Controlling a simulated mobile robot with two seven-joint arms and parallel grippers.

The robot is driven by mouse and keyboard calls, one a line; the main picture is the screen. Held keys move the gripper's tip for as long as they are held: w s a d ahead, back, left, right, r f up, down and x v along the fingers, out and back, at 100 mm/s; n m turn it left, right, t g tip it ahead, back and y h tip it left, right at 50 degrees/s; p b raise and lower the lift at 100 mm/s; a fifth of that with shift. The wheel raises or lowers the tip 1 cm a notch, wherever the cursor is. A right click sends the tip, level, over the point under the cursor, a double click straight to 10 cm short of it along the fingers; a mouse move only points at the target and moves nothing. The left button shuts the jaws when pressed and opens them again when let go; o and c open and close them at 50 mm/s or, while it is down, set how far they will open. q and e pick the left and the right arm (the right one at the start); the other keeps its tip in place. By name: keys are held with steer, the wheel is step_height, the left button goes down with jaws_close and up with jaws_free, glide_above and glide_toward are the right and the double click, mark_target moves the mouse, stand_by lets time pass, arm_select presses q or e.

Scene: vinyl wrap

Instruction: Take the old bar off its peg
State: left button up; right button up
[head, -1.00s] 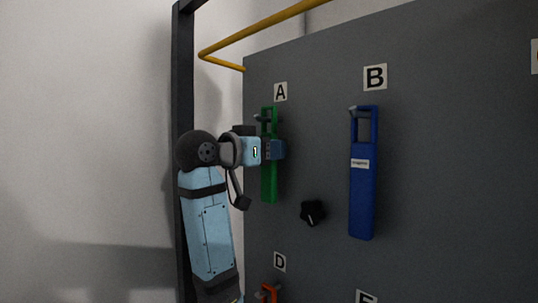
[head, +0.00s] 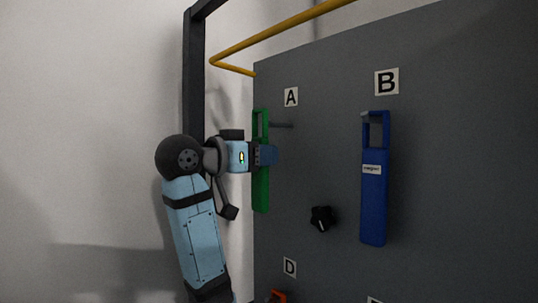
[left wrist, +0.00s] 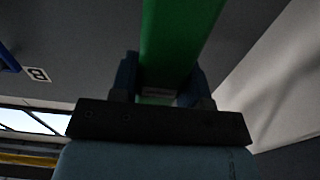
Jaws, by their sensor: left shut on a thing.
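The green bar (head: 260,190) is upright below label A in the head view, with an open loop at its top. My left gripper (head: 267,155) is shut on the green bar. In the left wrist view the green bar (left wrist: 178,40) stands between the two fingers (left wrist: 163,85). My right gripper is not in view.
A black knob (head: 321,218) sticks out of the grey panel (head: 450,150) between the two bars. Part of an orange thing (head: 277,296) shows below label D. A yellow rail (head: 290,32) and a dark post (head: 194,80) stand at the upper left.

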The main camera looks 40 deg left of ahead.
arm_select(q)
steer(key=s, duration=0.8)
steer(key=shift+a, duration=0.35)
stand_by(0.4)
